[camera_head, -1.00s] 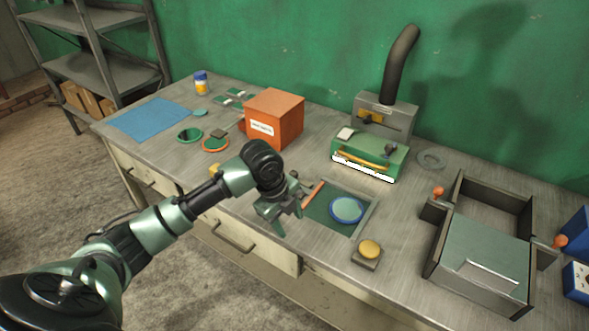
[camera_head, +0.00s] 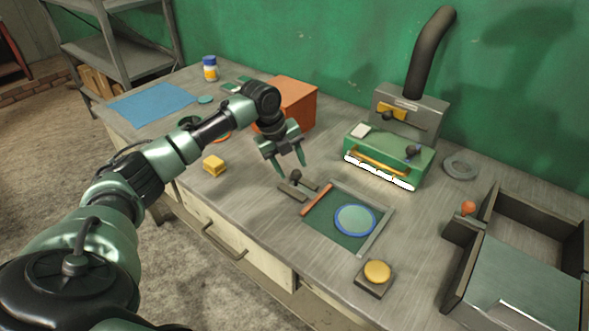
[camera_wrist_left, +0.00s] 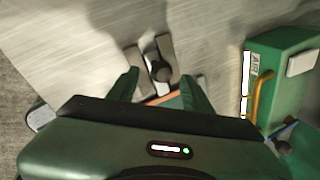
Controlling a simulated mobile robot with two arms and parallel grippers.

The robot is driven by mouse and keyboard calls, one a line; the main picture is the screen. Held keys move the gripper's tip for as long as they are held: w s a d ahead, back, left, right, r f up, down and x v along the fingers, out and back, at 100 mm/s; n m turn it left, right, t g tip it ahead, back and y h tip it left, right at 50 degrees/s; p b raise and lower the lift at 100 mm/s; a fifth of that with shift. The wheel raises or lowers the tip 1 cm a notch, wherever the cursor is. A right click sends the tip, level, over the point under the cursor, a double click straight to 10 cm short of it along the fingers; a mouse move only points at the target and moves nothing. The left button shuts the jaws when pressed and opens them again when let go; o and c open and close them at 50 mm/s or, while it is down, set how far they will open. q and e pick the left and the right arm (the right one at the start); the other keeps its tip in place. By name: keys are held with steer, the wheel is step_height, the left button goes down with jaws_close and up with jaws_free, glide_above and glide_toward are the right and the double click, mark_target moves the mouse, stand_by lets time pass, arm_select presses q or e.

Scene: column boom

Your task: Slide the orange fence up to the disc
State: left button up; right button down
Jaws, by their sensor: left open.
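The orange fence (camera_head: 316,200) is a thin bar along the left side of a green recessed bed with a grey frame. A dark knob (camera_head: 296,177) on a grey slide block stands just left of the fence. The disc (camera_head: 355,220), pale green with a blue rim, lies on the bed, apart from the fence with a gap between. My left gripper (camera_head: 289,172) is open and empty, above the knob. In the left wrist view the knob (camera_wrist_left: 161,72) shows between the two fingers (camera_wrist_left: 162,88), and a strip of the orange fence (camera_wrist_left: 166,100) shows close below it. My right gripper is not in view.
A green machine (camera_head: 390,150) with a black pipe stands behind the bed. A yellow button (camera_head: 377,271) sits in front. An orange box (camera_head: 297,103) is behind my left wrist. A grey walled tray (camera_head: 530,235) stands at right. A yellow block (camera_head: 214,165) lies at left.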

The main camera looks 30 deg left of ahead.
mark_target(294, 171)
arm_select(q)
steer(key=shift+x, duration=1.2)
steer(key=shift+w+f, duration=0.15)
steer(key=shift+f, duration=0.1)
steer(key=c, duration=0.9)
jaws_close()
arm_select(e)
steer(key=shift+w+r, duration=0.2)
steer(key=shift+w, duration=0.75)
arm_select(q)
steer(key=shift+w, duration=0.1)
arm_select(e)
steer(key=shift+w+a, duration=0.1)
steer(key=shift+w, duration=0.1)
